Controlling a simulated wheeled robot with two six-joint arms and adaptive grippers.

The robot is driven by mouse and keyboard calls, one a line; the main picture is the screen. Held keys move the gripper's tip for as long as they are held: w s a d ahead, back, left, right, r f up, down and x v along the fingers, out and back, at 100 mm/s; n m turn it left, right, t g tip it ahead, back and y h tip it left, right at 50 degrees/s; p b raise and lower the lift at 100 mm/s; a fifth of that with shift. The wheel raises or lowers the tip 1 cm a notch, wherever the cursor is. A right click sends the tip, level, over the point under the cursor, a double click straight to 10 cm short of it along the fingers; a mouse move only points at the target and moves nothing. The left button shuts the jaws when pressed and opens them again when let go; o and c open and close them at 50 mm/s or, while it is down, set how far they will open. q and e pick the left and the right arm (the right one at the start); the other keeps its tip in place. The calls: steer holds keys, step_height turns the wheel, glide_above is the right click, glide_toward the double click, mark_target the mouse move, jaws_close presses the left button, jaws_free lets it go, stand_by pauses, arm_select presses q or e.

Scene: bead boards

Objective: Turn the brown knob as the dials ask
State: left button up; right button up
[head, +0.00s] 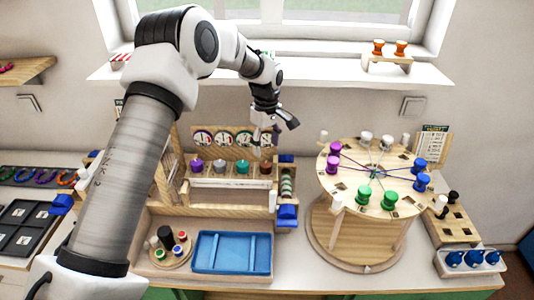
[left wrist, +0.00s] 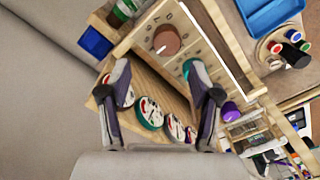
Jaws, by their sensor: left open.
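The brown knob (head: 265,168) is the rightmost in a row of knobs on a wooden stand. In the left wrist view the brown knob (left wrist: 167,40) has a white mark on its face and small marks on the wood around it. Several round dials (head: 224,139) stand on the board behind the knobs; they also show between and below the fingers in the left wrist view (left wrist: 149,113). My left gripper (head: 267,138) is open and empty above the right end of the row, apart from the brown knob. Its fingers (left wrist: 167,88) point towards the knob's side. My right gripper is out of view.
Purple (head: 197,166), grey (head: 219,167) and teal (head: 243,168) knobs stand left of the brown one. A blue tray (head: 232,271) lies in front. A round pegged table (head: 378,160) with strings stands at right. A window sill (head: 330,73) runs behind.

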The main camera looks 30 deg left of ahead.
mark_target(267, 165)
arm_select(q)
steer(key=s+f+p, duration=0.1)
steer(key=s+d+f, duration=0.1)
steer(key=f, duration=0.1)
steer(key=shift+d+p, duration=0.2)
steer(key=shift+p, duration=0.15)
steer(key=f, duration=0.1)
steer(key=w+f, duration=0.1)
steer(key=a+f, duration=0.1)
steer(key=f, duration=0.1)
steer(key=shift+w, duration=0.15)
steer(key=shift+d+r, duration=0.1)
steer(key=shift+d, duration=0.05)
steer(key=shift+s+d+r, duration=0.1)
steer(key=shift+s+r, duration=0.05)
steer(key=shift+s, duration=0.15)
steer(key=c, duration=0.9)
steer(key=shift+c, duration=1.2)
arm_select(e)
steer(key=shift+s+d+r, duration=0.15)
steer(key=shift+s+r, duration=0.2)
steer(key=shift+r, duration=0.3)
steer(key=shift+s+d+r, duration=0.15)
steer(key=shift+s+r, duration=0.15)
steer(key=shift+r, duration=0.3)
